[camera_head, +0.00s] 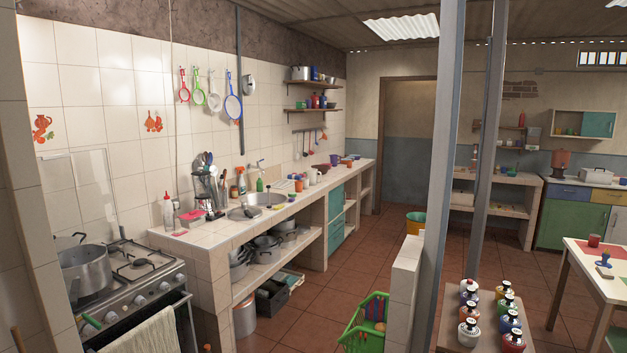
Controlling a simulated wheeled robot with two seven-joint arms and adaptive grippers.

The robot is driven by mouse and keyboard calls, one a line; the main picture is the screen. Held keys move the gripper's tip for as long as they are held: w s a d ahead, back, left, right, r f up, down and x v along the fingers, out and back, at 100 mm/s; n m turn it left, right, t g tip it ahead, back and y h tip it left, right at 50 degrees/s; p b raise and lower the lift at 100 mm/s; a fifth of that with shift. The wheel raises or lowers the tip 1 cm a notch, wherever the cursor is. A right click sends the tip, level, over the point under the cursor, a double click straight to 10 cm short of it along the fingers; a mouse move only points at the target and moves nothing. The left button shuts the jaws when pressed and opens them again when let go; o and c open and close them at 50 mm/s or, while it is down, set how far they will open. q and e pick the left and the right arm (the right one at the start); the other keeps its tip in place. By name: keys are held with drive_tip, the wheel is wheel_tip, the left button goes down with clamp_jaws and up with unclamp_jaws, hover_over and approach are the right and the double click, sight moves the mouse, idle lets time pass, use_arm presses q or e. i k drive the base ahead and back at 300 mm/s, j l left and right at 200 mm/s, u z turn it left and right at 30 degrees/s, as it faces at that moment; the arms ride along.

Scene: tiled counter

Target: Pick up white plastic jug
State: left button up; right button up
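A small white vessel (312,177) stands on the tiled counter (215,236) beyond the sink. It may be the white plastic jug, but it is too small to tell for sure. Neither my left nor my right gripper is in view.
A stove (135,280) with a large metal pot (85,271) is at the near left. The sink (265,200) is set in the counter. Grey posts (440,180) and a low tiled wall (402,290) stand at centre right, by a green crate (366,322). The red floor between counter and wall is mostly clear.

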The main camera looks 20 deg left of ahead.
sight(312, 172)
drive_tip(key=i+u, duration=0.2)
drive_tip(key=i, duration=0.3)
drive_tip(key=i+l+u, duration=0.25)
drive_tip(key=i, duration=0.3)
drive_tip(key=i+j+u, duration=0.25)
drive_tip(key=i+u, duration=0.2)
drive_tip(key=i, duration=0.45)
drive_tip(key=i+u, duration=0.4)
drive_tip(key=i, duration=0.5)
drive_tip(key=i+l+z, duration=0.1)
drive_tip(key=i+z, duration=0.6)
drive_tip(key=i, duration=0.15)
drive_tip(key=i+j+z, duration=0.2)
drive_tip(key=i+z, duration=0.2)
drive_tip(key=i+l+z, duration=0.15)
drive_tip(key=i+z, duration=0.25)
drive_tip(key=i, duration=0.6)
drive_tip(key=i+j+z, duration=0.15)
drive_tip(key=i+z, duration=0.2)
drive_tip(key=i, duration=2.65)
drive_tip(key=i+l+u, duration=0.2)
drive_tip(key=i, duration=0.25)
drive_tip(key=i+l+u, duration=0.2)
drive_tip(key=i, duration=0.3)
drive_tip(key=i+l+u, duration=0.2)
drive_tip(key=i, duration=0.2)
drive_tip(key=u, duration=2.2)
